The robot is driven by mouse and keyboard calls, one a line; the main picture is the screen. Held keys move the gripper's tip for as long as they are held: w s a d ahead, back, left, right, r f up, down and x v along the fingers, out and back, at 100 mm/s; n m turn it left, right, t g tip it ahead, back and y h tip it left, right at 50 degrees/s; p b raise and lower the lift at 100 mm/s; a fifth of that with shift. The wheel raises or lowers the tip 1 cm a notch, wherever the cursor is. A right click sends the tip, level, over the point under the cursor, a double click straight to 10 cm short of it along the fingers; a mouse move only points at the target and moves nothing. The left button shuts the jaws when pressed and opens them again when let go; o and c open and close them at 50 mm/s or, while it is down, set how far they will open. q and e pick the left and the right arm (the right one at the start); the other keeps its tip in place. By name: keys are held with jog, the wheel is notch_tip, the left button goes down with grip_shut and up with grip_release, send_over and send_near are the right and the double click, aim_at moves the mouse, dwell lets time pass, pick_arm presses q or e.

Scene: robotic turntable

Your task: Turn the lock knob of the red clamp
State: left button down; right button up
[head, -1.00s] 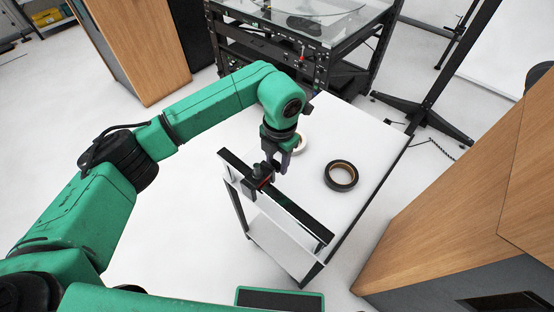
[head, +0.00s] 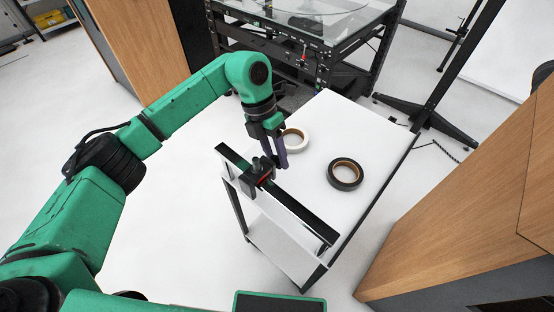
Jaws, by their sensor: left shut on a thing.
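The red clamp (head: 258,172) sits on the dark rail along the left edge of the white table. It looks mostly black, with a red part facing the table. My left gripper (head: 274,161) comes down from above, with its dark fingers right at the clamp's upper side. It is shut on the lock knob, which the fingers mostly hide. The knob's turn angle is too small to make out. My right gripper is not in view.
The white table (head: 335,130) carries a black tape roll (head: 345,185) right of the clamp and a white tape roll (head: 297,144) just behind the gripper. A glass-topped black machine (head: 300,50) stands behind. A wooden cabinet (head: 470,200) is at the right.

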pick_arm(q)
jog(key=shift+w+a+f+g+h+b, duration=0.1)
jog(key=shift+w+a+g+h+b, duration=0.05)
jog(key=shift+g+h+b, duration=0.85)
jog(key=shift+c, duration=1.9)
grip_release()
jog(key=v, duration=1.4)
jog(key=shift+a+r+b, duration=0.25)
jog(key=shift+r+b, duration=0.05)
